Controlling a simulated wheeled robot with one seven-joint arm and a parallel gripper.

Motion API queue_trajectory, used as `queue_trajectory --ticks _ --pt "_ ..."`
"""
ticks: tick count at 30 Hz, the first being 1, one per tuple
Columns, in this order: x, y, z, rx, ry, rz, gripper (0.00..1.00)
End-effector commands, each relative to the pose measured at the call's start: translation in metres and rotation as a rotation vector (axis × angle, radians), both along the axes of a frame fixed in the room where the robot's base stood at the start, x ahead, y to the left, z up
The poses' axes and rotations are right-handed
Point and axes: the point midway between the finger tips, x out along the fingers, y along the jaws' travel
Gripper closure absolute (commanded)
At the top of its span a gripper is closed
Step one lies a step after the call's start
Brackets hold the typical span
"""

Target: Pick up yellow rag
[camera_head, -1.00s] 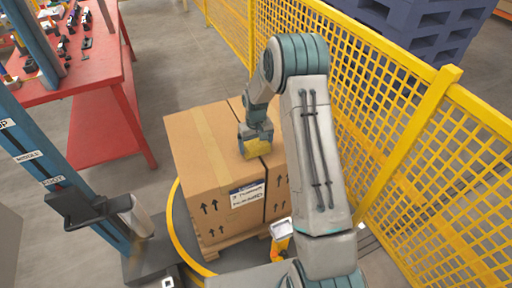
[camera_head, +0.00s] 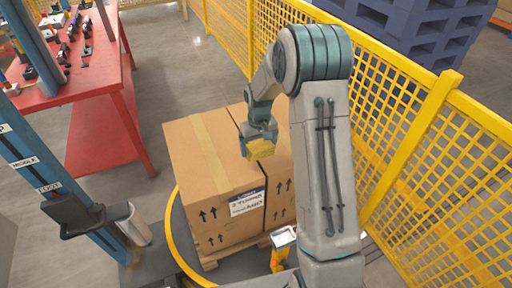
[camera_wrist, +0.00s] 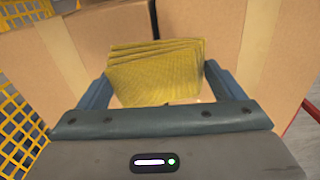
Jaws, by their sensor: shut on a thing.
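The yellow rag (camera_head: 261,149) is a folded, layered cloth. It shows large in the wrist view (camera_wrist: 155,72), between the two fingers of my gripper (camera_wrist: 158,92). My gripper (camera_head: 259,143) is shut on the rag, over the top of a large cardboard box (camera_head: 205,150).
The box stands on a wooden pallet (camera_head: 213,258) inside a yellow ring (camera_head: 172,232). A yellow mesh fence (camera_head: 413,165) runs close along the right. A red workbench (camera_head: 88,80) with tools is at the left. A blue post (camera_head: 45,185) stands at the front left.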

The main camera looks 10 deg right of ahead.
Motion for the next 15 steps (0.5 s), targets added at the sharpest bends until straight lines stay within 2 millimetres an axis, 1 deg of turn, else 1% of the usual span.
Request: queue_trajectory --ticks 3,9,15 --pt "-0.018 -0.003 0.01 -0.001 -0.002 0.0 0.34" --pt "-0.045 -0.007 0.027 -0.001 -0.002 -0.001 0.34" --pt "-0.066 -0.01 0.04 -0.001 -0.003 0.0 0.34"
